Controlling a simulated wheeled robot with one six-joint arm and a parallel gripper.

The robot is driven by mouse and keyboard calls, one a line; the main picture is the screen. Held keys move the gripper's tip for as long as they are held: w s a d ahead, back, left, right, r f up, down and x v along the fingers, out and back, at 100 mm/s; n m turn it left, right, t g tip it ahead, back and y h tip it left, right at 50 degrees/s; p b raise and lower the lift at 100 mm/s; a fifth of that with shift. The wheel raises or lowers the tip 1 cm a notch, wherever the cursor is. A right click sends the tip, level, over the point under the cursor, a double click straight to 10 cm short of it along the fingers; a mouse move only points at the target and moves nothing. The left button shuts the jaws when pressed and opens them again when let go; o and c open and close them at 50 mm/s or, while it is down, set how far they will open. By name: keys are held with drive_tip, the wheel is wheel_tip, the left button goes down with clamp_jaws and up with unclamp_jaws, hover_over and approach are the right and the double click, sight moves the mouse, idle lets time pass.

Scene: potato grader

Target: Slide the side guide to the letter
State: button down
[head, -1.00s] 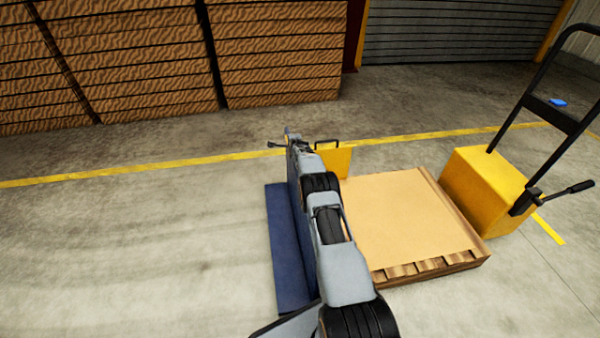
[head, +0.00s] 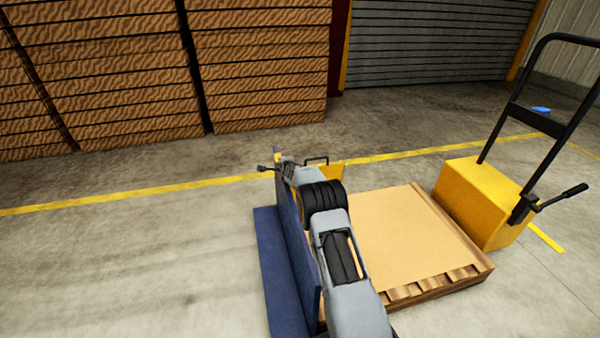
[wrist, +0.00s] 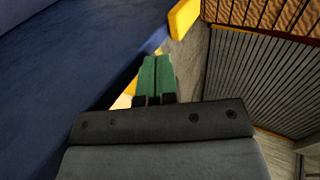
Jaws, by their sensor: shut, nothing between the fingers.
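No letter marks are legible. My gripper (wrist: 155,75) has green fingers, shut and empty, beside the blue panel's edge. A yellow piece (wrist: 183,17) lies beyond the fingertips. In the head view my arm hides much of the panel and the gripper is hard to make out.
The pallet (head: 400,235) has a bare tan top. A yellow pallet truck (head: 475,200) with a black handle frame stands at its right. Stacked wooden crates (head: 260,70) and a grey shutter (head: 430,45) are behind. The floor at the left is clear.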

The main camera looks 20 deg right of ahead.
drive_tip(key=shift+s+a+r, duration=0.25)
drive_tip(key=shift+s+a, duration=0.05)
drive_tip(key=shift+a, duration=0.05)
drive_tip(key=p+v, duration=0.2)
drive_tip(key=v, duration=0.5)
drive_tip(key=shift+s+r+p, duration=0.2)
drive_tip(key=shift+r+p, duration=0.05)
drive_tip(key=shift+p, duration=0.05)
drive_tip(key=shift+s+r, duration=0.2)
drive_tip(key=shift+s, duration=0.4)
drive_tip(key=s+a+r+n+g+p, duration=0.1)
drive_tip(key=s+a+r+n+p, duration=0.15)
drive_tip(key=s+r+p, duration=0.65)
drive_tip(key=s+a+r+n+g+y+p, duration=0.15)
drive_tip(key=r+n+p, duration=0.3)
drive_tip(key=r, duration=0.85)
drive_tip(key=s+a+r+n+g+p, duration=0.1)
drive_tip(key=s+a+r+n+p, duration=0.1)
drive_tip(key=s+r+p, duration=0.75)
drive_tip(key=s+a+r+n+g+p, duration=0.1)
drive_tip(key=s+r+n+g+p, duration=0.1)
drive_tip(key=s+r+n+p, duration=0.3)
drive_tip(key=s+a+r+n+g+p, duration=0.2)
drive_tip(key=s+r+n+p, duration=0.3)
drive_tip(key=s+r+p, duration=0.7)
drive_tip(key=s+r, duration=0.4)
drive_tip(key=s, duration=0.1)
drive_tip(key=shift+s+n+g, duration=0.2)
drive_tip(key=shift+n+g, duration=0.15)
drive_tip(key=shift+n, duration=0.05)
